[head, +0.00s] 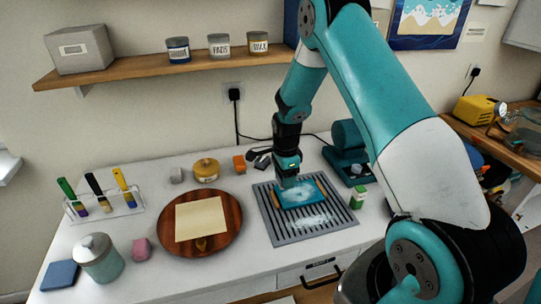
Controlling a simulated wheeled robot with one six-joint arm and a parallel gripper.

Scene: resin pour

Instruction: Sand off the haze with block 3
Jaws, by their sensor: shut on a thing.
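A blue resin panel (313,189) with wooden side edges lies on the grey slatted rack (268,215). Whitish haze (299,196) covers much of its face. My gripper (288,178) is over the panel's upper left part, pointing down. It is shut on a small block that is mostly hidden by the fingers; I cannot read a number on it. It appears at or close to the panel's surface; contact is not clear. White dust (306,222) lies on the slats in front of the panel.
A round wooden board (229,244) with a paper sheet (201,219) stands left of the rack. A green-white bottle (358,197) and teal machine (347,160) stand right.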

